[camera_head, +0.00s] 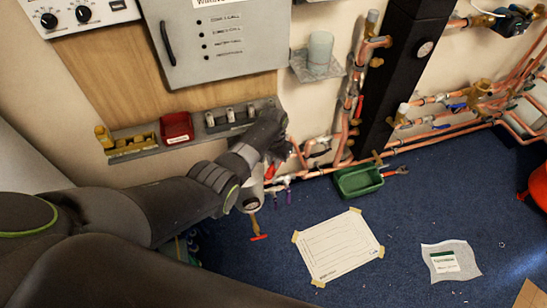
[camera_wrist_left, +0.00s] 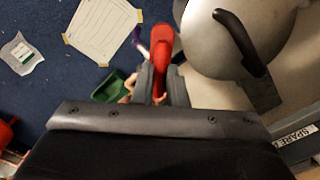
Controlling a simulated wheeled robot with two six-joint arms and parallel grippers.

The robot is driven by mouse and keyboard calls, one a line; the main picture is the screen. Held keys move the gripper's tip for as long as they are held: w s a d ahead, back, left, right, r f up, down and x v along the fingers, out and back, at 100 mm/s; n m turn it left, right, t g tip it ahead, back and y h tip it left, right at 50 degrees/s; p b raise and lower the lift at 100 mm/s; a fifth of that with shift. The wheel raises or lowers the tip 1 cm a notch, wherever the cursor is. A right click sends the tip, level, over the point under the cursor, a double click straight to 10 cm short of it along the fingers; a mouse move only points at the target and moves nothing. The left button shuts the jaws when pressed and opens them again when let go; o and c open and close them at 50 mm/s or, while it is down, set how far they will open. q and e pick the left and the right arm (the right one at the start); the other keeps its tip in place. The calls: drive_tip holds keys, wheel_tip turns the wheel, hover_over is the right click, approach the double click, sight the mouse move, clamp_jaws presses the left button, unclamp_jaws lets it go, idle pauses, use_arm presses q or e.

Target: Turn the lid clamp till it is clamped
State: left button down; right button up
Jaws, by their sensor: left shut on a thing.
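A red clamp handle (camera_wrist_left: 163,42) stands up between the fingers of my left gripper (camera_wrist_left: 158,86) in the left wrist view. The fingers are shut on it. The handle lies beside the edge of a round grey lid (camera_wrist_left: 205,40) with a curved black grip (camera_wrist_left: 238,40). In the head view my left gripper (camera_head: 276,160) is at the far end of the dark arm, near the copper pipes. My right gripper is not in view.
A green tray (camera_head: 345,190) stands on the blue floor by the pipes. A taped white sheet (camera_head: 338,246) and a clear bag (camera_head: 451,270) lie on open floor. A shelf with a red bin (camera_head: 177,127) runs along the wall. A black column (camera_head: 400,85) stands right of the gripper.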

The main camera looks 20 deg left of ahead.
use_arm(q)
drive_tip(key=m+p, duration=0.1)
drive_tip(key=m, duration=0.3)
drive_tip(key=shift+r+m, duration=0.1)
drive_tip(key=shift+m, duration=0.2)
drive_tip(key=shift+m+p, duration=0.4)
drive_tip(key=shift+m, duration=1.5)
drive_tip(key=c, duration=1.5)
unclamp_jaws()
drive_tip(key=shift+o, duration=0.2)
drive_tip(key=shift+w+r, duration=0.1)
drive_tip(key=shift+r, duration=0.25)
wheel_tip(320, 180, up, 5)
drive_tip(key=p, duration=0.2)
drive_tip(key=shift+r+p, duration=0.1)
drive_tip(key=shift+p, duration=0.2)
wheel_tip(320, 180, up, 11)
drive_tip(key=shift+r, duration=0.2)
drive_tip(key=shift+f, duration=0.1)
